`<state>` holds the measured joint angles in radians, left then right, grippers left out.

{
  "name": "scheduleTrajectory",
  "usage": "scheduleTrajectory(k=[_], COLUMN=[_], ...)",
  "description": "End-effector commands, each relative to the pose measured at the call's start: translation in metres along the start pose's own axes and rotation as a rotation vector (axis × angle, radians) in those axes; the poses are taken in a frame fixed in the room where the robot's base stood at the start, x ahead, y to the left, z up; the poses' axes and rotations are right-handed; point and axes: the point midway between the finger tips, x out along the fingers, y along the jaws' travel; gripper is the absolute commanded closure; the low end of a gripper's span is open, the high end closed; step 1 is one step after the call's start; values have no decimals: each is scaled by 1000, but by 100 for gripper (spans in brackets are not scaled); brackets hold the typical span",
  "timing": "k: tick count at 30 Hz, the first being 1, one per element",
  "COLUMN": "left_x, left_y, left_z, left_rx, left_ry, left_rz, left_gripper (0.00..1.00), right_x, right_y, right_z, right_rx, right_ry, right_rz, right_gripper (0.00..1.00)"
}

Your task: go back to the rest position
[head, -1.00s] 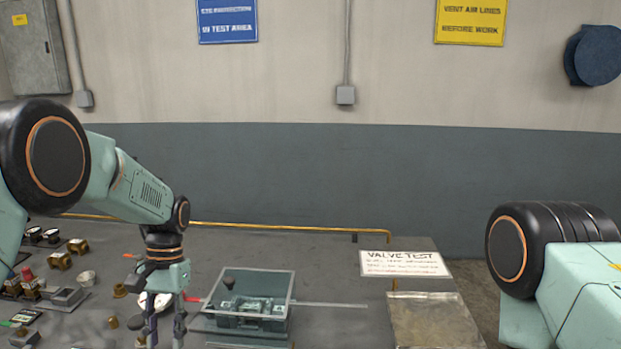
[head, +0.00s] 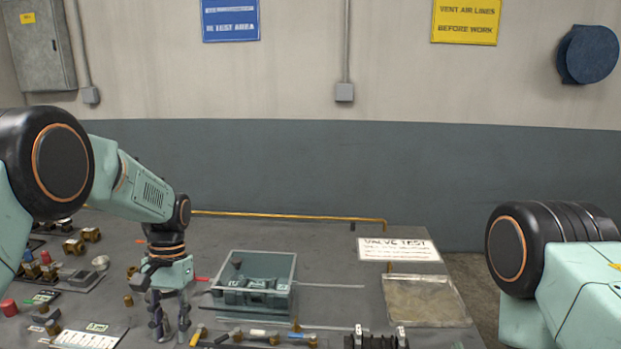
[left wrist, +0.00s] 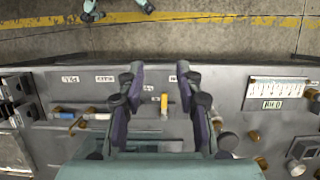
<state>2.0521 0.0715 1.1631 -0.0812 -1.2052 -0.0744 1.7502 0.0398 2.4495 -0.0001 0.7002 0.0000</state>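My left gripper (head: 172,334) hangs fingers-down over the workbench (head: 330,255), left of a grey-green open tray (head: 290,305). Its fingers are spread, with nothing held between them. In the left wrist view my left gripper (left wrist: 157,80) is also open. A small yellow-topped part (left wrist: 164,104) shows in the gap between the fingers, lower down on the bench. On my right side only upper arm parts show at the right edge of the head view. My right gripper is out of sight.
A brass pipe (head: 280,215) runs along the back. The bench top between tray and card is mostly clear.

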Motion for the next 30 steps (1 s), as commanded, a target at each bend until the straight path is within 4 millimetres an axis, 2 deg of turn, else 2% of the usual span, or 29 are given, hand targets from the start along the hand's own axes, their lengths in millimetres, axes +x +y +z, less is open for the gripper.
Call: scheduleTrajectory(k=[3, 8, 13, 17, 23, 26, 30], left_x=[4, 17, 45, 88, 164, 204, 264], left_y=[0, 2, 6, 13, 24, 29, 37], left_z=[-17, -34, -46, -48, -31, -12, 27], left_rx=[-5, -11, -19, -28, -48, -58, -74], left_ry=[79, 177, 291, 378, 482, 518, 550], left_rz=[-3, -3, 1, 7, 19, 24, 29], left_gripper=[65, 65, 65, 65, 65, 65, 65], right_x=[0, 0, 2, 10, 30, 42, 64], right_y=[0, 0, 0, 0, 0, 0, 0], right_z=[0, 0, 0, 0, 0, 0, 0], right_rx=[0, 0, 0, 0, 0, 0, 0], right_ry=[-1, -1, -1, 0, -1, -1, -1], right_rz=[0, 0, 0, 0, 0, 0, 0], right_gripper=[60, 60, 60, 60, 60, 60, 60])
